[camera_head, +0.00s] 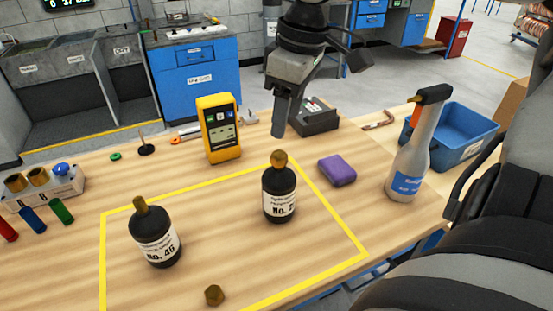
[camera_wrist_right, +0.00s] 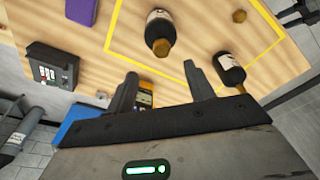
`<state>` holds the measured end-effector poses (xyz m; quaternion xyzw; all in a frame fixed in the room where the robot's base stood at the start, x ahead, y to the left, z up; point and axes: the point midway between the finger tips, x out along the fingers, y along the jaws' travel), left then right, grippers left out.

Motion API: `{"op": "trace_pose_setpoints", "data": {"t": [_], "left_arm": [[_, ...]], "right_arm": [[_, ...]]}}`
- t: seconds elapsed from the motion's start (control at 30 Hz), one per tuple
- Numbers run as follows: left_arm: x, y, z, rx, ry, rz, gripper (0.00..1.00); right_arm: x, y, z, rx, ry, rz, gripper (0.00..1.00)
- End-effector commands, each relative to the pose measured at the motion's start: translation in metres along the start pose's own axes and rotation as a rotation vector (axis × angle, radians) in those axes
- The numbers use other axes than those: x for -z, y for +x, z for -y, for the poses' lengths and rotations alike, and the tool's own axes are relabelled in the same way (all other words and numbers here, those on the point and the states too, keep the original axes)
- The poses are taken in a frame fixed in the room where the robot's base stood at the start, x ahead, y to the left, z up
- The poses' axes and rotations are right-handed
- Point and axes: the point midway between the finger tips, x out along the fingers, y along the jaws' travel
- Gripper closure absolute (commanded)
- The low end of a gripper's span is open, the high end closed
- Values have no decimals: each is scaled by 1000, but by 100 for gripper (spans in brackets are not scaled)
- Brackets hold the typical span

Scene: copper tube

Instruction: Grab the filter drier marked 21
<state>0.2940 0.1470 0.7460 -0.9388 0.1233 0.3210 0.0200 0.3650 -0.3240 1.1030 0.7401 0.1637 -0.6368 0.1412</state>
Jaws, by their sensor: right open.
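A black filter drier with a brass cap (camera_head: 279,196) stands upright inside the yellow outline; its label starts "No. 2" and the rest is unclear. It also shows in the right wrist view (camera_wrist_right: 158,32), beyond the fingertips. A second black filter drier, marked No. 46 (camera_head: 156,236), stands to its left, and shows at right in the wrist view (camera_wrist_right: 230,68). My right gripper (camera_head: 281,128) is open and empty, above and behind the first drier, apart from it. Its two spread fingers show in the wrist view (camera_wrist_right: 160,82). My left gripper is not in view.
A yellow meter (camera_head: 220,130), a black box (camera_head: 314,117) and a purple sponge (camera_head: 337,170) stand around the drier. A spray bottle (camera_head: 411,150) and blue bin (camera_head: 464,133) are at right. A brass nut (camera_head: 214,295) lies in front. The table between the driers is clear.

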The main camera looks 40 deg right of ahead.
Motion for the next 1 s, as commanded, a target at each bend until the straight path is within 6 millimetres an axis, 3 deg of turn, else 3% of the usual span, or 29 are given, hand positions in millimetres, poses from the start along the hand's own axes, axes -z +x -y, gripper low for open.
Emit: {"op": "trace_pose_setpoints", "data": {"t": [0.1,0.37,0.7,1.0], "left_arm": [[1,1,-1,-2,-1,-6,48],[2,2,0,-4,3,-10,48],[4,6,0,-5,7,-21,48],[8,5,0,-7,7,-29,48]], "right_arm": [[-1,24,0,2,1,4,47],[0,44,1,1,0,1,47],[-3,89,4,1,0,2,47],[-2,92,4,0,1,-1,47]]}}
